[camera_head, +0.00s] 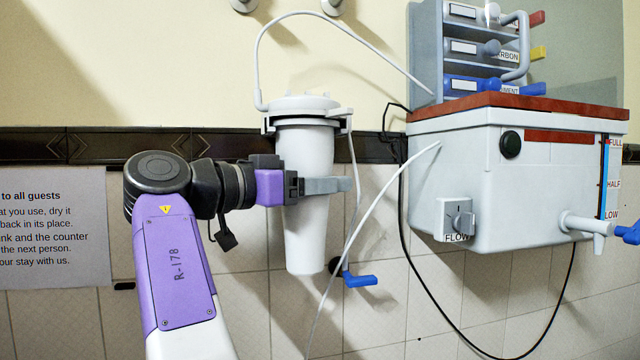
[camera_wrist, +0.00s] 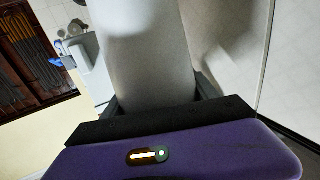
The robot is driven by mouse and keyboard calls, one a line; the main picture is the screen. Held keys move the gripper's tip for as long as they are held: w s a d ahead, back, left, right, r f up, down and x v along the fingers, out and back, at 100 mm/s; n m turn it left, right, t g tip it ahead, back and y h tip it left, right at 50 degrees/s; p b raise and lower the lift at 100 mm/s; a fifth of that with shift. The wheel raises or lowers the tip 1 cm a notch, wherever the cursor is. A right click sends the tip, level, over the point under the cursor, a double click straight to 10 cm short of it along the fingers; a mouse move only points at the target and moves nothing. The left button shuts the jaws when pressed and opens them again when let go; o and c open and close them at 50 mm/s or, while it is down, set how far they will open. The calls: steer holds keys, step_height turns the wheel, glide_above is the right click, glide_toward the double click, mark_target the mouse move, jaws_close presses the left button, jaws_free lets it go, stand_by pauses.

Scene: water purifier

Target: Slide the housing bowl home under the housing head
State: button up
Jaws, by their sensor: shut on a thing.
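The housing bowl (camera_head: 306,235) is a long white cylinder, close to upright, in the middle of the head view. Its top is right under the housing head (camera_head: 301,104), a white cap with a dark bracket on the wall. I cannot tell whether the bowl's rim is fully seated in the head. My gripper (camera_head: 325,186) comes from the left and is shut around the bowl's middle. In the wrist view the bowl (camera_wrist: 145,60) stands between the fingers of my gripper (camera_wrist: 155,102), and its ends are out of frame.
A white tank (camera_head: 470,180) with a red-brown lid (camera_head: 515,103) and flow knob is on the right. A thin white tube (camera_head: 350,35) arches over the head; another hangs beside the bowl. A blue-handled valve (camera_head: 358,281) sits low behind the bowl. A paper notice (camera_head: 50,225) is at left.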

steer(key=shift+w, duration=0.15)
steer(key=o, duration=2)
steer(key=shift+f, duration=0.1)
steer(key=b+v, duration=0.2)
steer(key=v, duration=0.5)
steer(key=shift+s+a, duration=0.25)
steer(key=shift+a, duration=0.1)
steer(key=shift+s, duration=0.1)
